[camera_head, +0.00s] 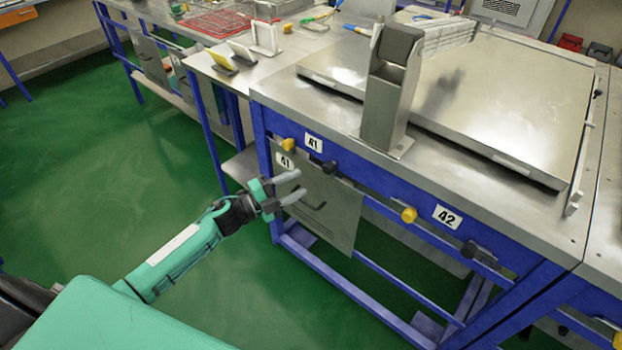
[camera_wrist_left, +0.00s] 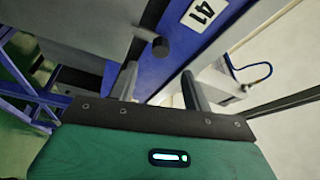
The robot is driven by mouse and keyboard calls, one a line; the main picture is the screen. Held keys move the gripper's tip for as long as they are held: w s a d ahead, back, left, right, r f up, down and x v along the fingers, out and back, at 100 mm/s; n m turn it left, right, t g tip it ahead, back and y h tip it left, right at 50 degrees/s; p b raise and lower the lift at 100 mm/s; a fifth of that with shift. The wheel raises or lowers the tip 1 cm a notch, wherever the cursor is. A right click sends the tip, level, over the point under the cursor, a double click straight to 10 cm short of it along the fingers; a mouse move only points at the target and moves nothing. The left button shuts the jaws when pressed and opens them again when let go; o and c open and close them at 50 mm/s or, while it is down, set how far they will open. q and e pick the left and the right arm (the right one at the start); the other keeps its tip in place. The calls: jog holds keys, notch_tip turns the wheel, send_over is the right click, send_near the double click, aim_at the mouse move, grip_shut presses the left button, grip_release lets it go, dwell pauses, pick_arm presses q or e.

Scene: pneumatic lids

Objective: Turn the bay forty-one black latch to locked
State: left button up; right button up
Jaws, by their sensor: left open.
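The bay forty-one black latch (camera_head: 329,167) is a small dark knob on the blue front rail, just below and right of a white 41 label (camera_head: 314,142). It also shows in the left wrist view as a dark round knob (camera_wrist_left: 160,46) on the blue rail, below the label (camera_wrist_left: 202,12). My left gripper (camera_head: 300,185) is open and empty, left of and below the latch in the head view. In the left wrist view my left gripper (camera_wrist_left: 158,72) has the latch just beyond its fingertips, between their lines, apart from them. Which setting the latch is in cannot be told.
A yellow knob (camera_head: 287,145) sits left of the label. A grey door (camera_head: 325,205) with a dark handle hangs under the rail. Bay 42 has a yellow knob (camera_head: 409,215) and a black latch (camera_head: 470,250). A metal lid (camera_head: 500,110) lies on the table. Green floor at left is clear.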

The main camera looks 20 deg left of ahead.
pick_arm(q)
jog(key=v, duration=0.5)
jog(key=shift+s+a+b, duration=0.2)
jog(key=shift+s+b, duration=0.1)
pick_arm(e)
jog(key=shift+w+a+r, duration=0.3)
jog(key=shift+w+r, duration=0.55)
jog(key=shift+w, duration=0.05)
pick_arm(q)
jog(key=shift+f, duration=0.1)
